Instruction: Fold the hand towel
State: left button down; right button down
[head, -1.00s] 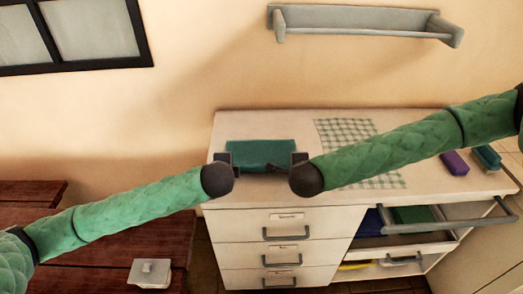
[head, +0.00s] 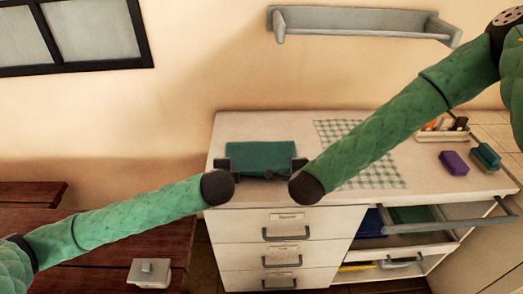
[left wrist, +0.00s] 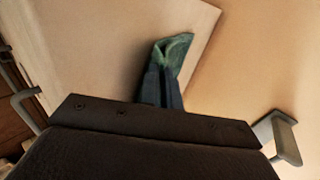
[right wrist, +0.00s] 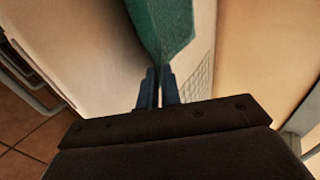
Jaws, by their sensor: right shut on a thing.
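The green hand towel (head: 262,157) is at the left part of the white counter, spanning between my two grippers. My right gripper (head: 296,165) is shut on the towel's right end; the right wrist view shows its fingers (right wrist: 157,88) close together at the green cloth (right wrist: 162,25). My left gripper (head: 225,166) is at the left end. In the left wrist view its fingers (left wrist: 161,88) are close to the towel's curled end (left wrist: 176,52), but their grip is unclear. I cannot tell whether the towel touches the counter.
A checked cloth (head: 345,131) lies right of the towel, partly behind my right arm. A purple block (head: 453,163), a green-topped item (head: 486,157) and a small tray (head: 443,136) stand further right. A wall shelf (head: 360,22) hangs above.

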pick_arm(q)
jog(key=c, duration=1.3)
grip_release()
pick_arm(e)
jog(key=c, duration=1.3)
grip_release()
pick_arm(q)
jog(key=shift+s+r, duration=0.2)
jog(key=shift+r, duration=0.3)
pick_arm(e)
jog(key=shift+s+r, duration=0.2)
jog(key=shift+r, duration=0.3)
pick_arm(q)
jog(key=s+r, duration=0.3)
jog(key=r, duration=0.2)
jog(key=s+r, duration=0.2)
jog(key=r, duration=0.1)
jog(key=shift+s, duration=0.3)
pick_arm(e)
jog(key=s+r, duration=0.3)
jog(key=r, duration=0.2)
jog(key=s+r, duration=0.2)
jog(key=r, duration=0.1)
jog(key=shift+s, duration=0.3)
